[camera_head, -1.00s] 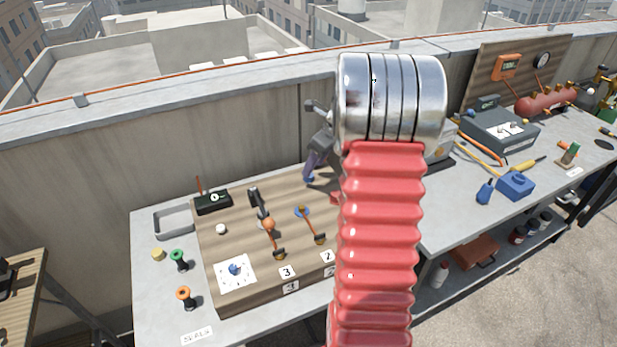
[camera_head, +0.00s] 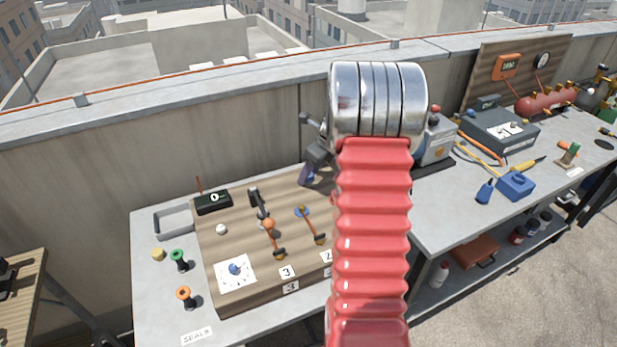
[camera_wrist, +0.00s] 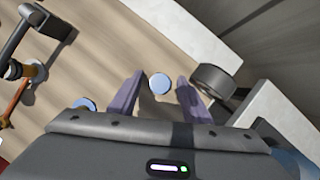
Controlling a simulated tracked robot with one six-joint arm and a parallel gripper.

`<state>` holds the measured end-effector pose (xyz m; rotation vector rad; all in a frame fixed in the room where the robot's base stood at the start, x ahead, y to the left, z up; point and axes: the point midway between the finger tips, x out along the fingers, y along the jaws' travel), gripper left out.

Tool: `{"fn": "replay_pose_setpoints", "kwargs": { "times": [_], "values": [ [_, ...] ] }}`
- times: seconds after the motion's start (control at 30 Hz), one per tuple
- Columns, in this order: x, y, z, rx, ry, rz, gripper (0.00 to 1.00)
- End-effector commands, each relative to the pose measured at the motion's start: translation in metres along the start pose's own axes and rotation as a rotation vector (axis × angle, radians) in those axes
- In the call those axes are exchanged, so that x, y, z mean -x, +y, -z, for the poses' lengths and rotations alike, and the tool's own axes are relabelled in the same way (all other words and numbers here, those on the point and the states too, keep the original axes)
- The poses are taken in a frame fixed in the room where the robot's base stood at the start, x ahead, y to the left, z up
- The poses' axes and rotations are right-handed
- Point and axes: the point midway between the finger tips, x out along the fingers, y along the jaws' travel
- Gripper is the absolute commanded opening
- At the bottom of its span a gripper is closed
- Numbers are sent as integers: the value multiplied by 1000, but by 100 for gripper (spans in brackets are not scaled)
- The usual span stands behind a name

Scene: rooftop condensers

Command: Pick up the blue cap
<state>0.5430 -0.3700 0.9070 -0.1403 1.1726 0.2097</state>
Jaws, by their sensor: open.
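A small round pale-blue cap (camera_wrist: 159,85) shows in the wrist view on the wooden board (camera_wrist: 110,50), between the two purple fingers of my gripper (camera_wrist: 160,76). The fingers stand apart on either side of it, and I see no contact. A second blue disc (camera_wrist: 83,104) lies to the left, partly hidden by my gripper body. In the head view my gripper (camera_head: 307,178) is over the board's back part, partly behind my arm. The cap between the fingers cannot be made out there. A blue piece (camera_head: 235,269) sits on a white card at the board's front left.
A dark cylinder (camera_wrist: 213,80) stands close beside the right finger in the wrist view. Levers with orange shafts (camera_head: 270,235) and a black box (camera_head: 213,201) are on the board to the left. A concrete wall (camera_head: 120,165) rises behind the bench.

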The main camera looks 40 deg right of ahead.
Motion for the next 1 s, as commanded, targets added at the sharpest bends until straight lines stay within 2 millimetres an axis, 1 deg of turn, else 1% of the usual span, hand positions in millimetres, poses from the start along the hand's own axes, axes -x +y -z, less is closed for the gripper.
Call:
{"fn": "replay_pose_setpoints", "kwargs": {
  "times": [0.03,0.07,0.5,0.6,0.87,1.0],
  "values": [
    [0,0,0,0,0,0,43],
    [0,0,0,0,0,0,41],
    [0,0,0,0,0,0,10],
    [0,0,0,0,0,0,4],
    [2,0,-1,0,0,1,4],
    [10,-1,-5,0,-2,2,4]
  ]
}}
